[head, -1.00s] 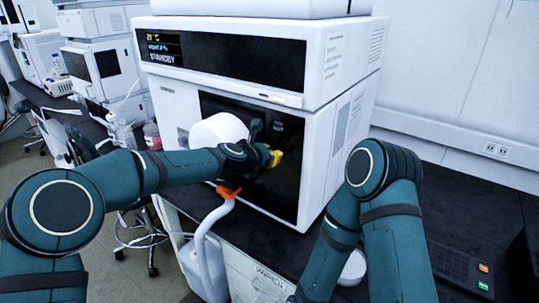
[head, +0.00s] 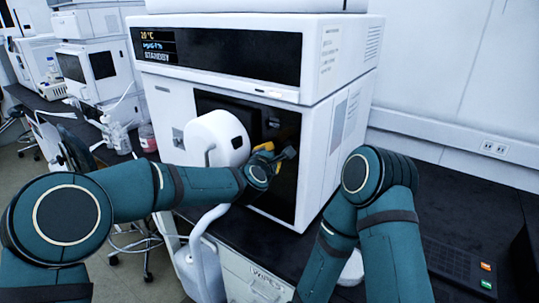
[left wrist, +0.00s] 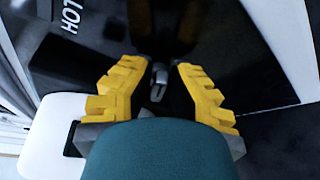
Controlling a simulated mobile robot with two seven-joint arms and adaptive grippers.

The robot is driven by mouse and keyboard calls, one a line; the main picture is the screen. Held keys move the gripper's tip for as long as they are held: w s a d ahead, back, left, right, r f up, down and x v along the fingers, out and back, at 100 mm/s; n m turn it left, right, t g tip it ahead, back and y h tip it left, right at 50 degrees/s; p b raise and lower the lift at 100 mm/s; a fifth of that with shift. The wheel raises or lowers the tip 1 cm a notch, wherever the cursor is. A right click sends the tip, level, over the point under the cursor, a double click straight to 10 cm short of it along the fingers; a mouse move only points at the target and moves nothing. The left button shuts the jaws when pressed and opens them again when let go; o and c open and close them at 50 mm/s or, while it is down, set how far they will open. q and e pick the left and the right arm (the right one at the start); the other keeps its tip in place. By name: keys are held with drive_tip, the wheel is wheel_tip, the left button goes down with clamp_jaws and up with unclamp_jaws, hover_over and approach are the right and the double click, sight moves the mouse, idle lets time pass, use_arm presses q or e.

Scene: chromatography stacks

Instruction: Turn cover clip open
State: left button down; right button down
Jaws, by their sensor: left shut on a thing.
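The chromatography stack (head: 172,103) is white, with a dark glossy front cover (head: 288,182). My left gripper (head: 270,152), with yellow fingers, is at this cover in the head view. In the left wrist view a small grey clip (left wrist: 158,82) lies between the yellow fingertips (left wrist: 160,66), against the dark cover. The gripper is shut on it, though the exact contact is hard to see. In the head view the clip is hidden by the gripper. My right gripper is out of view.
A white rounded object (head: 215,138) stands close to my left gripper, with a white tube (head: 206,218) below it. White "HOT" lettering (left wrist: 71,16) shows on the cover. Bottles (head: 146,138) stand at left. The black bench (head: 440,195) is mostly clear at right.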

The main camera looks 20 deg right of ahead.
use_arm(q)
drive_tip(key=shift+f+m+t, duration=0.15)
drive_tip(key=shift+m+t, duration=0.45)
drive_tip(key=shift+m, duration=0.5)
drive_tip(key=shift+f+m+t, duration=0.15)
drive_tip(key=shift+m+t, duration=0.45)
drive_tip(key=shift+m, duration=0.7)
drive_tip(key=c, duration=1)
unclamp_jaws()
drive_tip(key=shift+w+d+f, duration=0.1)
drive_tip(key=v, duration=1.2)
drive_tip(key=shift+f, duration=0.1)
